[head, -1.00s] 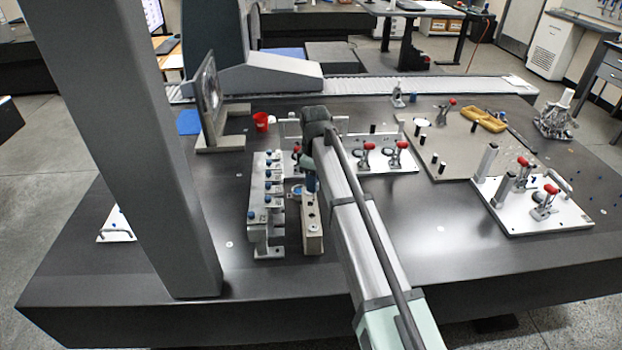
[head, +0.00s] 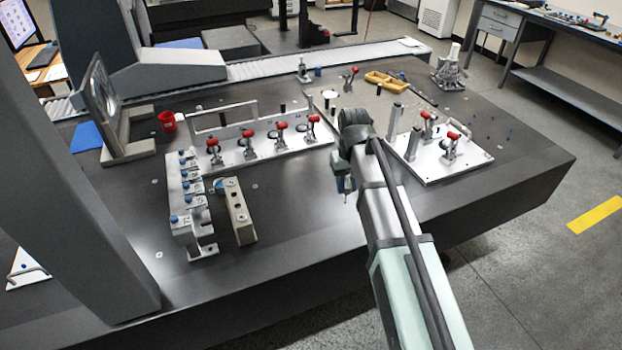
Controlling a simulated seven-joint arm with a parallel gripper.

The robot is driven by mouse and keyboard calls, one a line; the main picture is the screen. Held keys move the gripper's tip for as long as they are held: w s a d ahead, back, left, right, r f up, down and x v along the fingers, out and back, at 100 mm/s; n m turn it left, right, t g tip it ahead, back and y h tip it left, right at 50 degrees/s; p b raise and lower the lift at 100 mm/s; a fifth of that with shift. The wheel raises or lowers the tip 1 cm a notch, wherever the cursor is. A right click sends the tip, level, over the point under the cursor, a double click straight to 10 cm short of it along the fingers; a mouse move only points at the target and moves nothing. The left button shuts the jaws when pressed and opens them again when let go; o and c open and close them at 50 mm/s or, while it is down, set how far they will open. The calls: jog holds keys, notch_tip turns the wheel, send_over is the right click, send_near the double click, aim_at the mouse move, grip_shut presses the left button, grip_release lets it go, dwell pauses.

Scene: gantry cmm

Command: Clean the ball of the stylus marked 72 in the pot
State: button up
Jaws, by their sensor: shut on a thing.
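My gripper (head: 345,188) hangs over the dark table, right of the stylus rack and just left of the right fixture plate. It is seen from behind and partly hidden by my arm. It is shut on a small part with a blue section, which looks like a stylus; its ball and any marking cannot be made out. The metal stylus rack (head: 193,215) stands at the left with several blue-topped styli in it; its labels are too small to read. A red cup (head: 167,121) stands behind the rack. I cannot tell whether it is the pot.
A tan block (head: 236,212) stands right of the rack. A white fixture plate (head: 262,150) with red-handled clamps lies behind, another (head: 440,165) to the right. A small blue container (head: 318,72) and yellow tray (head: 385,80) stand farther back. The table front is clear.

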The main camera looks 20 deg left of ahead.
jog(key=w+d+m, duration=0.2)
jog(key=w+d, duration=0.1)
jog(key=d, duration=0.8)
jog(key=w+d+m, duration=0.1)
jog(key=w+d, duration=0.2)
jog(key=d, duration=0.8)
jog(key=w+a+n, duration=0.3)
jog(key=a+n, duration=0.3)
jog(key=a, duration=0.8)
jog(key=w+a+n, duration=0.3)
jog(key=a+n, duration=0.2)
jog(key=a, duration=1)
jog(key=s+a+n, duration=0.4)
jog(key=a, duration=0.9)
jog(key=s+a+f+n, duration=0.1)
jog(key=s+a+n, duration=0.35)
jog(key=a, duration=0.75)
jog(key=s+a+n, duration=0.4)
jog(key=s+a, duration=0.1)
jog(key=a, duration=0.8)
jog(key=shift+w+f, duration=0.15)
jog(key=shift+f, duration=3.2)
jog(key=shift+f, duration=0.25)
